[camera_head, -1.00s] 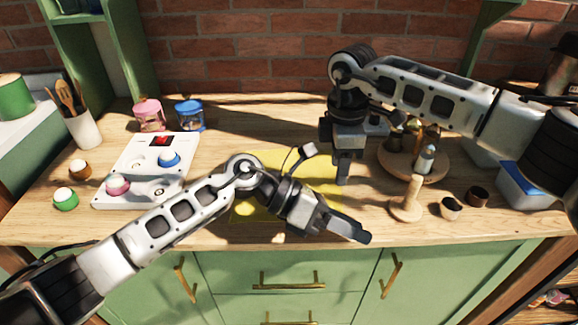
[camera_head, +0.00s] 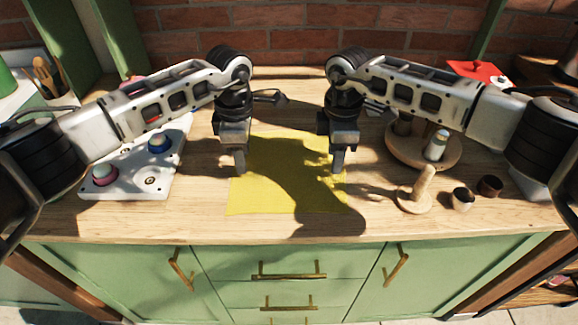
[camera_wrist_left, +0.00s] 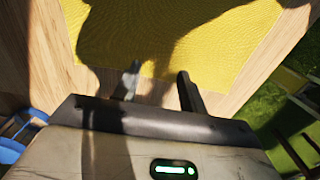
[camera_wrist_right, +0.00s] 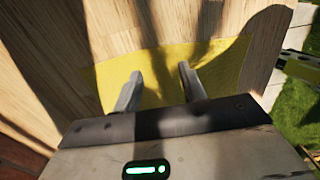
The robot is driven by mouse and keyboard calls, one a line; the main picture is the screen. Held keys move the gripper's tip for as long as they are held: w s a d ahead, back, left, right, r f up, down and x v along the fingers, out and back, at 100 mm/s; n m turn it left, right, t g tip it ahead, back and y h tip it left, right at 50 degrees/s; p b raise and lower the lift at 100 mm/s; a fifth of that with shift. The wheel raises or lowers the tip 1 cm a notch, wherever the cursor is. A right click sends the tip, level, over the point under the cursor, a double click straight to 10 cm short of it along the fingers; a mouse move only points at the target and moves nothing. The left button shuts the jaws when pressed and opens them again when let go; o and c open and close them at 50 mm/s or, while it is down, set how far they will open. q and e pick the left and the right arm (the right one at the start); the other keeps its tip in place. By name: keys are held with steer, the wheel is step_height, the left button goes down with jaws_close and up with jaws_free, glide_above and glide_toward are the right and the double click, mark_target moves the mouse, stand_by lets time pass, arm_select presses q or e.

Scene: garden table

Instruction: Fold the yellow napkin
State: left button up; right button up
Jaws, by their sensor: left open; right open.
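The yellow napkin (camera_head: 285,190) lies flat and spread out on the wooden counter in the head view, partly in shadow. My left gripper (camera_head: 240,168) points down over its left edge, open and empty. My right gripper (camera_head: 338,166) points down over its right side, open and empty. In the left wrist view the napkin (camera_wrist_left: 180,35) fills the area beyond the open fingers (camera_wrist_left: 158,88). In the right wrist view the napkin (camera_wrist_right: 160,62) lies beyond and between the open fingers (camera_wrist_right: 158,85). I cannot tell whether the fingertips touch the cloth.
A white panel (camera_head: 125,185) with coloured knobs stands to the left. To the right are a round wooden tray (camera_head: 398,155), a wooden peg stand (camera_head: 415,198) and two small cups (camera_head: 462,198), (camera_head: 490,185). The counter in front of the napkin is clear.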

arm_select(q)
steer(key=shift+f, duration=0.65)
arm_select(e)
steer(key=shift+f, duration=0.65)
arm_select(q)
steer(key=shift+f+b, duration=0.25)
steer(key=shift+b, duration=0.05)
arm_select(e)
steer(key=shift+f, duration=0.25)
arm_select(q)
steer(key=shift+r, duration=0.15)
steer(key=shift+c, duration=1.1)
arm_select(e)
steer(key=shift+r, duration=0.15)
steer(key=shift+c, duration=1.1)
arm_select(q)
jaws_close()
arm_select(e)
jaws_close()
